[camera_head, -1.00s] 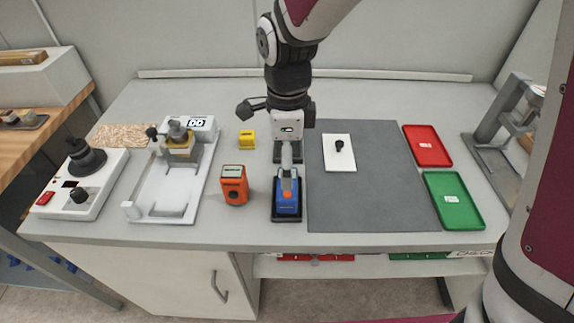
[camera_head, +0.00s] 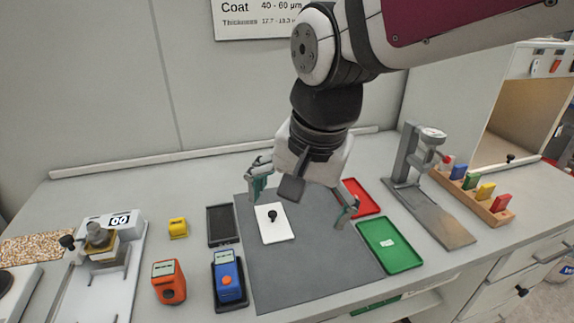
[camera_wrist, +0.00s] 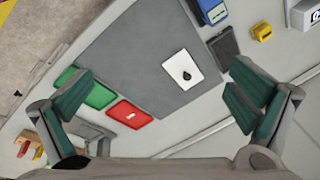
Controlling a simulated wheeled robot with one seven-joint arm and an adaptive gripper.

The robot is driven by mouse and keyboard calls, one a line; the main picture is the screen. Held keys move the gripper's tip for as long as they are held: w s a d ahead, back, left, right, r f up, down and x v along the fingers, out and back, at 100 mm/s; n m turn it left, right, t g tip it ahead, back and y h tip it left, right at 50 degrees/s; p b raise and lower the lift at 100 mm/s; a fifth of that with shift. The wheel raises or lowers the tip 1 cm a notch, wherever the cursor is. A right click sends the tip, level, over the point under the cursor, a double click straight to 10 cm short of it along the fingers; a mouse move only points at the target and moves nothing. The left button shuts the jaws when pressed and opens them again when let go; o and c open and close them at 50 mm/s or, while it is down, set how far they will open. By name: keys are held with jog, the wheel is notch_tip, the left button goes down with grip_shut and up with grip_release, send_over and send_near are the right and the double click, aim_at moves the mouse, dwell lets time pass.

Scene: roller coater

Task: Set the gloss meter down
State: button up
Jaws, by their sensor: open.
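A blue handheld meter (camera_head: 228,282), which I take as the gloss meter, sits in a black holder (camera_head: 219,304) at the left front of the grey mat. The blue meter also shows in the wrist view (camera_wrist: 212,11), cut by the top edge. My gripper (camera_head: 302,198) is wide open and empty, raised above the mat and apart from the meter. In the wrist view, its two fingers (camera_wrist: 160,100) are spread with nothing between them.
A white card with a black knob (camera_head: 274,222) lies on the grey mat (camera_head: 310,270). An empty black holder (camera_head: 222,225), an orange device (camera_head: 169,283) and a yellow block (camera_head: 178,228) are left. Red (camera_head: 362,197) and green (camera_head: 389,246) trays and a gauge stand (camera_head: 408,160) are right.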

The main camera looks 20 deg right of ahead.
jog(key=s+d+r+n+t, duration=0.1)
jog(key=s+d+n+t, duration=0.1)
jog(key=s+d+n, duration=0.3)
jog(key=shift+s+d+r+n+h, duration=0.3)
jog(key=shift+s+d+n+h, duration=0.1)
jog(key=shift+s+n, duration=1.15)
